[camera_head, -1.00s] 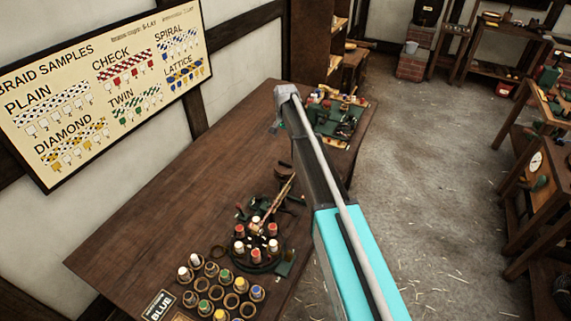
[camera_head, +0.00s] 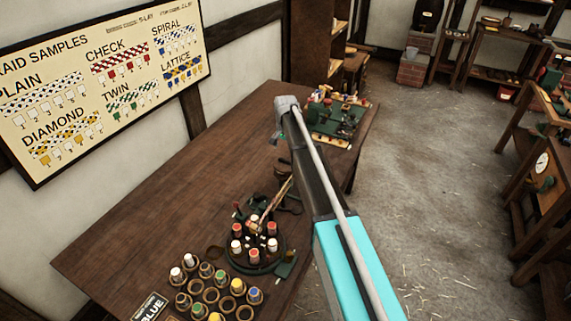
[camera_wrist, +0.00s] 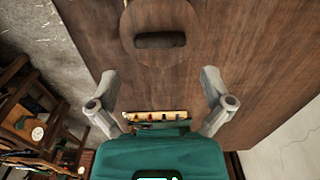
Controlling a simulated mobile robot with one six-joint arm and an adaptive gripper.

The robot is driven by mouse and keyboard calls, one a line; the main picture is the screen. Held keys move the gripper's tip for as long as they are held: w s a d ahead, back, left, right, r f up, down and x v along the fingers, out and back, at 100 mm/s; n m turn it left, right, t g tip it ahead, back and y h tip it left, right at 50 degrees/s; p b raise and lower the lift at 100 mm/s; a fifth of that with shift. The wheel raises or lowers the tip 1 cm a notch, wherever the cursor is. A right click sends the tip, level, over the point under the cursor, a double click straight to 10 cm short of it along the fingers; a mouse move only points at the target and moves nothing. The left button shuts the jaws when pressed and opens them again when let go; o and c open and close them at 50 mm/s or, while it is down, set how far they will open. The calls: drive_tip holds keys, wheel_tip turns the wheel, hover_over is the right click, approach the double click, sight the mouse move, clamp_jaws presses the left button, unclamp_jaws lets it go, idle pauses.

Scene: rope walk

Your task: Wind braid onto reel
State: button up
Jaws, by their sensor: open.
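In the wrist view my gripper (camera_wrist: 160,75) is open, its two grey fingers spread wide with nothing between them. A round brown wooden piece with a dark slot (camera_wrist: 143,62) lies beyond the fingertips; I cannot tell if it is part of the reel. In the head view my gripper is mostly hidden under the grey wrist of my arm, above the far half of the table. The braiding machine (camera_head: 253,262) stands at the near right of the table, with red and white bobbins in a ring. A pale braid (camera_head: 271,206) slants up from its middle, toward dark green parts (camera_head: 289,199).
A rack of coloured bobbins in round holders (camera_head: 210,295) stands at the table's near end. A green board with small parts (camera_head: 337,119) lies at the far end. The left middle of the table (camera_head: 170,210) is bare. Shelves (camera_head: 540,165) stand to the right.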

sight(286, 160)
drive_tip(key=shift+f+b, duration=2.4)
drive_tip(key=shift+f, duration=0.3)
drive_tip(key=c, duration=0.8)
